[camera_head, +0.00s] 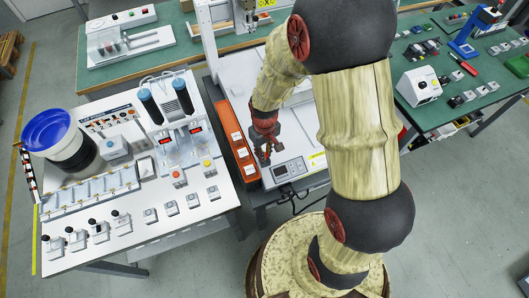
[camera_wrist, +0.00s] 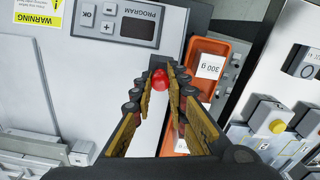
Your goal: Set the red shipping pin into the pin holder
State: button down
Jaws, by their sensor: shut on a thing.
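The red shipping pin (camera_wrist: 160,78) shows as a rounded red head between my fingertips in the wrist view. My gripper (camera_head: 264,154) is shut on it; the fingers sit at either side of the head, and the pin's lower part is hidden. In the head view my gripper is over the left front part of the grey gantry machine, beside the long orange tray (camera_head: 228,133). The pin cannot be made out in the head view. I cannot tell which thing is the pin holder.
A program panel (camera_wrist: 130,22) with a display and buttons lies just beyond my fingertips. The orange tray (camera_wrist: 218,47) with a "300 g" label is right of them. A white workstation (camera_head: 140,235) with switches and screwdrivers stands left; a green bench (camera_head: 440,118) stands right.

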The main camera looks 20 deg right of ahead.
jog(key=c, duration=1.7)
grip_release()
jog(key=shift+o, duration=0.2)
notch_tip(320, 180, up, 12)
